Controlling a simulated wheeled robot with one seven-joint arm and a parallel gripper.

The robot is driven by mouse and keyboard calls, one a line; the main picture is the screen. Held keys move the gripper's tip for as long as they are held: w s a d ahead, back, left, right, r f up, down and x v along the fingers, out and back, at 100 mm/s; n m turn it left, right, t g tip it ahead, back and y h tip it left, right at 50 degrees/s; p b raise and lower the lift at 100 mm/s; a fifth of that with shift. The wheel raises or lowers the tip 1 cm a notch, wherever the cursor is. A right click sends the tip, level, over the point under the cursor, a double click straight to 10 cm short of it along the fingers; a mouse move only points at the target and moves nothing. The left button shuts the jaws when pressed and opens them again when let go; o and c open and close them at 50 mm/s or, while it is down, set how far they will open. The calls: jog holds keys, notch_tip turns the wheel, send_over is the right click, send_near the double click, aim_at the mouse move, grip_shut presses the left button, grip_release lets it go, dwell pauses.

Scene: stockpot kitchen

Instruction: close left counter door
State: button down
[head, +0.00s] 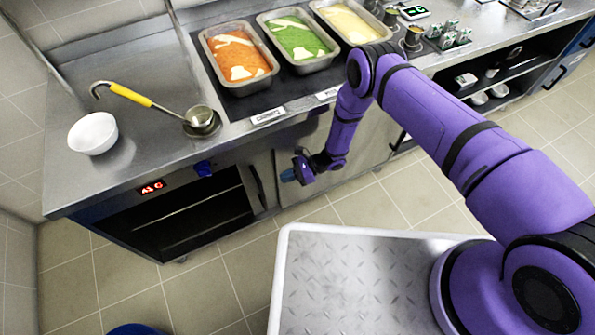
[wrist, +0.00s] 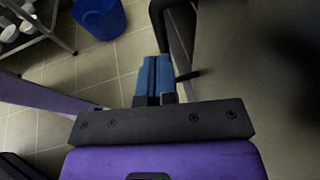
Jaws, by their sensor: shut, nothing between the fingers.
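My gripper (head: 290,175) is low in front of the counter, with its blue fingers closed together and empty. The wrist view shows the two blue fingertips (wrist: 153,72) side by side. A grey counter door panel (head: 300,165) stands behind and around my gripper under the counter. In the wrist view a grey panel (wrist: 225,60) fills the right, and a dark bar (wrist: 188,76) sticks out just right of the fingertips. Whether the fingers touch it, I cannot tell. My forearm hides part of the door front, and I cannot tell how far the door stands open.
A warming cabinet (head: 190,215) with a dark, racked interior is left of my gripper. The counter above holds a white bowl (head: 93,133), a ladle (head: 130,96) and food pans (head: 238,55). A blue bucket (wrist: 98,18) stands on the tiled floor.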

jog(key=s+a, duration=0.2)
jog(key=a, duration=0.3)
jog(key=shift+a+f, duration=0.3)
jog(key=shift+s+a, duration=0.1)
jog(key=shift+s, duration=0.05)
